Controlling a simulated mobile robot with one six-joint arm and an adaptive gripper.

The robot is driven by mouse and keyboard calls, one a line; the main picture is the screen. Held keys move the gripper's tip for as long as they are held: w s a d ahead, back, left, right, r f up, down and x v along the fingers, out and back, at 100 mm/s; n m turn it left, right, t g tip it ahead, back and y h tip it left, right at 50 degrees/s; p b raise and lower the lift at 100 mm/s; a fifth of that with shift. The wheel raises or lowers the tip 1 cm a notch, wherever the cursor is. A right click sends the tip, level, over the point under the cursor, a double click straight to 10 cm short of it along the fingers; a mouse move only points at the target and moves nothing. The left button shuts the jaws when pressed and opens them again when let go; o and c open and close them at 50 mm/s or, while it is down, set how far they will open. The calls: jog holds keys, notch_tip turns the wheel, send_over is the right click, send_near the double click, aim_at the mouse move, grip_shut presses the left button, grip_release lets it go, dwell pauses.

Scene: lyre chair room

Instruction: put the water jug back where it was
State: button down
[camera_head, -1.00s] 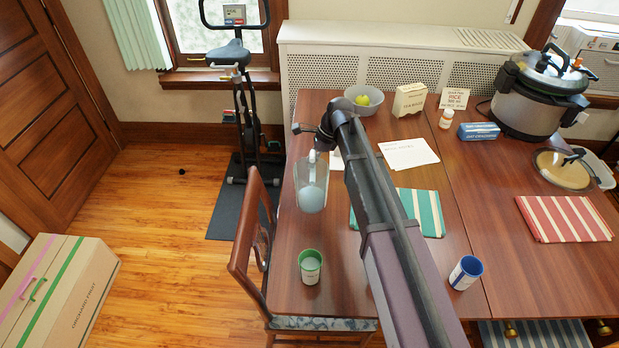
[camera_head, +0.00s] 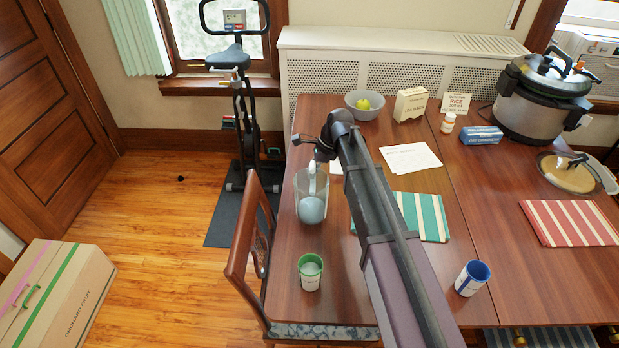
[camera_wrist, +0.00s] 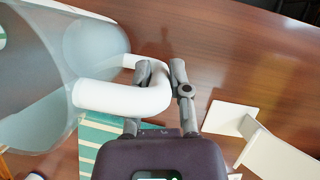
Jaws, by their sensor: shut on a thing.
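The clear water jug (camera_head: 312,199) with pale blue-grey contents is over the left part of the table (camera_head: 290,262), looking roughly upright. Whether its base touches the table I cannot tell. Its white handle (camera_wrist: 110,98) shows in the wrist view, with my gripper (camera_wrist: 162,76) shut on it. The clear jug body (camera_wrist: 50,75) fills the left of that view. In the head view my arm partly hides the gripper at the jug's top.
A green-rimmed cup (camera_head: 311,270) stands in front of the jug, and a blue cup (camera_head: 472,278) to the right. A green striped mat (camera_head: 425,217), white papers (camera_head: 410,158), a grey bowl (camera_head: 363,112) and a carton (camera_head: 410,104) are near. A chair (camera_head: 240,240) stands left.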

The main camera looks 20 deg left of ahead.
jog(key=shift+f+b, duration=0.75)
jog(key=shift+f, duration=0.45)
jog(key=c, duration=0.6)
grip_release()
jog(key=p+v, duration=1.1)
jog(key=v, duration=0.1)
dwell(0.4)
